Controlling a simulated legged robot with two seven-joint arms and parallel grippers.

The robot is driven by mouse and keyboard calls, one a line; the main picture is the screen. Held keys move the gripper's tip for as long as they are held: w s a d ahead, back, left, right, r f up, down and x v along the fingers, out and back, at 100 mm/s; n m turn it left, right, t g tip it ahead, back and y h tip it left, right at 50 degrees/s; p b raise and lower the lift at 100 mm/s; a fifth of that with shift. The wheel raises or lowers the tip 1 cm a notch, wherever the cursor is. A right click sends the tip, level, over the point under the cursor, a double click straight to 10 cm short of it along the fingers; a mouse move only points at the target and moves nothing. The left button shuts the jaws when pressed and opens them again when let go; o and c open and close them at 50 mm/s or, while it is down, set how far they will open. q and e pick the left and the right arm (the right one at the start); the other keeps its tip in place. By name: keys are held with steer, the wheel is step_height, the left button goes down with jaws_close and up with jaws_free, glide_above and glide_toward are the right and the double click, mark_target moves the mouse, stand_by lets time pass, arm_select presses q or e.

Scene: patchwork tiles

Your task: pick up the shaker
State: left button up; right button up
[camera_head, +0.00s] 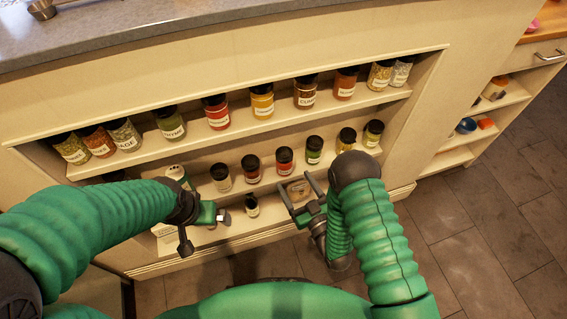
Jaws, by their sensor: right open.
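The upper shelf holds a row of labelled jars, among them a red one (216,112) and a yellow one (262,101). The lower shelf row includes a red jar (285,160) and a green jar (314,150). A grey countertop (150,30) overhangs above. Tiled floor (480,225) lies right.

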mark_target(284, 163)
steer(key=b+x, duration=0.3)
steer(key=x, duration=0.6)
steer(key=shift+d, duration=0.15)
steer(key=shift+c, duration=0.7)
jaws_close()
